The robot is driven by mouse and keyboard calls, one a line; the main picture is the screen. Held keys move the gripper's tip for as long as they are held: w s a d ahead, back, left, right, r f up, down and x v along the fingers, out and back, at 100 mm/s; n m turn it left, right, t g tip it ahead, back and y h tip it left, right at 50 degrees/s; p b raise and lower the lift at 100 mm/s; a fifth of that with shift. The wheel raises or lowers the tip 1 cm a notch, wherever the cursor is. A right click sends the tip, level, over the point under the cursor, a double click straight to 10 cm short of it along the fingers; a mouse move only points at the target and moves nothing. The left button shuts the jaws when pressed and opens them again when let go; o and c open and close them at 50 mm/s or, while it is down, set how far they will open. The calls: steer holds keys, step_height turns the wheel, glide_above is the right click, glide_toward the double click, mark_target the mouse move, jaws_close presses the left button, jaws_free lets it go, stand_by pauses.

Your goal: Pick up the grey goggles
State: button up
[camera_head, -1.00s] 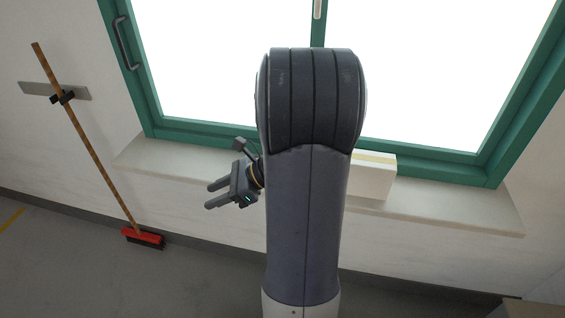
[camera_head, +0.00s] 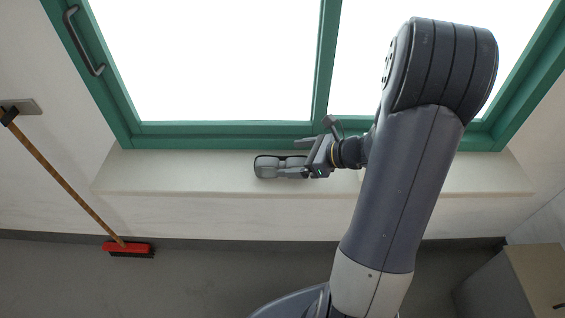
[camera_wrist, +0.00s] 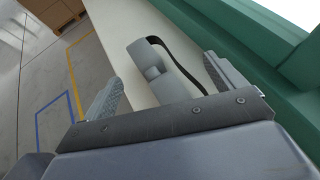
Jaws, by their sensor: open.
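The grey goggles (camera_head: 266,167) lie on the pale windowsill (camera_head: 140,172), left of my gripper (camera_head: 290,158) in the head view. In the wrist view the goggles (camera_wrist: 146,58) show a grey body and a dark strap curving along their right side. My gripper (camera_wrist: 163,72) is open, with one finger on each side of the goggles' near part in the wrist view. I cannot tell whether either finger touches them. The near end of the goggles is partly hidden by the gripper body.
The green window frame (camera_head: 225,135) rises right behind the sill. A broom (camera_head: 128,249) leans at the left wall. A grey cabinet (camera_head: 515,285) stands at lower right. In the wrist view, brown boxes (camera_wrist: 55,12) stand far off on the floor. The sill left of the goggles is clear.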

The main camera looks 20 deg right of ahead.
mark_target(265, 166)
steer(key=shift+x, duration=1.4)
steer(key=c, duration=1.4)
